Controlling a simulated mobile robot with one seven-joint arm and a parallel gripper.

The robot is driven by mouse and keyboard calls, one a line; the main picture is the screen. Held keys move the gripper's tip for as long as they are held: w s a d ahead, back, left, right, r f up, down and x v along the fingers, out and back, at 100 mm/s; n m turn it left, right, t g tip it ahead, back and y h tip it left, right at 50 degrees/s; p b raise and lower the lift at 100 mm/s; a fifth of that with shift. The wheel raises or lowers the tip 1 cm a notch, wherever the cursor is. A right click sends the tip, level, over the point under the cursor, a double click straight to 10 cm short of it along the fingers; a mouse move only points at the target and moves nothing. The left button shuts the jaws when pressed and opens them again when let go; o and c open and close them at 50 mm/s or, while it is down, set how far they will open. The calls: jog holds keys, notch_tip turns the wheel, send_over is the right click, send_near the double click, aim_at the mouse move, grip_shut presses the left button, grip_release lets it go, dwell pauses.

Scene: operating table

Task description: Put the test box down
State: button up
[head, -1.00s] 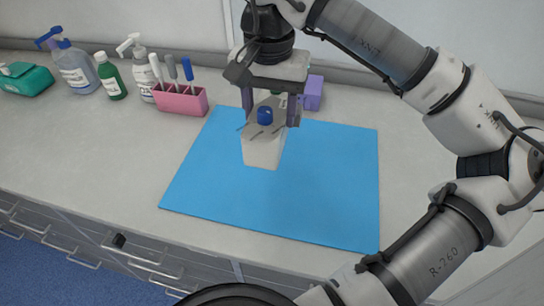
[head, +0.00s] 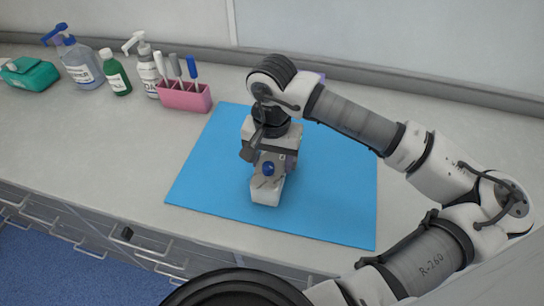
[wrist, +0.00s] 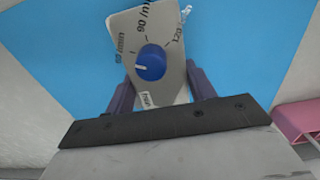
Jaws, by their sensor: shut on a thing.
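The test box is a small whitish box (head: 267,193) with a blue knob on its grey face. My gripper (head: 274,168) is shut on it, over the front half of the blue mat (head: 335,195). In the wrist view the box (wrist: 148,22) sits between the two purple fingers of my gripper (wrist: 158,88), with its blue knob and printed rate marks facing the camera. The box looks low over the mat; I cannot tell whether its underside touches it.
A pink holder with pens (head: 184,97) stands behind left of the mat. Several bottles, including a green one (head: 116,76), and a teal case (head: 28,74) line the back left. A purple thing shows partly behind my arm. Most of the mat is bare.

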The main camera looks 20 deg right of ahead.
jog(key=shift+f+b, duration=0.15)
jog(key=shift+b, duration=0.2)
jog(key=o, duration=1.2)
